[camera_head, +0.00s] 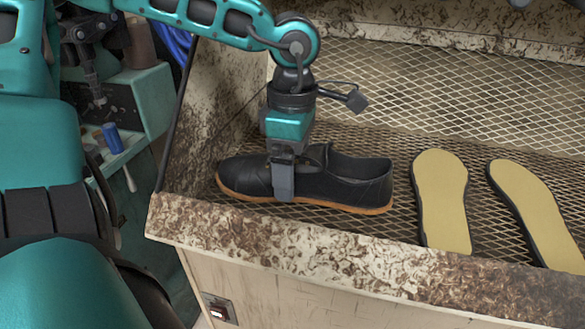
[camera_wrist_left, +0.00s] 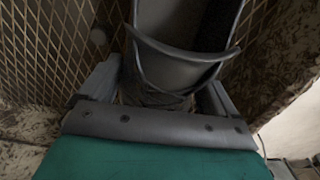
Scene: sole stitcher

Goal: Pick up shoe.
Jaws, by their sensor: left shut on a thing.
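A black shoe (camera_head: 345,182) with a tan sole edge sits upright on the mesh floor of the worn bench, toe to the left. My left gripper (camera_head: 283,185) comes down from above and is shut on the shoe around its middle, with one finger showing against the near side. In the left wrist view the shoe (camera_wrist_left: 180,70) lies between the two fingers of the left gripper (camera_wrist_left: 160,95), its opening toward the top. The far finger is hidden in the head view. My right gripper is not in view.
Two tan soles, one nearer (camera_head: 441,200) and one at the far right (camera_head: 535,210), lie on the mesh (camera_head: 400,150) right of the shoe. A stained raised front edge (camera_head: 330,258) borders the bench. A teal machine (camera_head: 140,95) stands at left.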

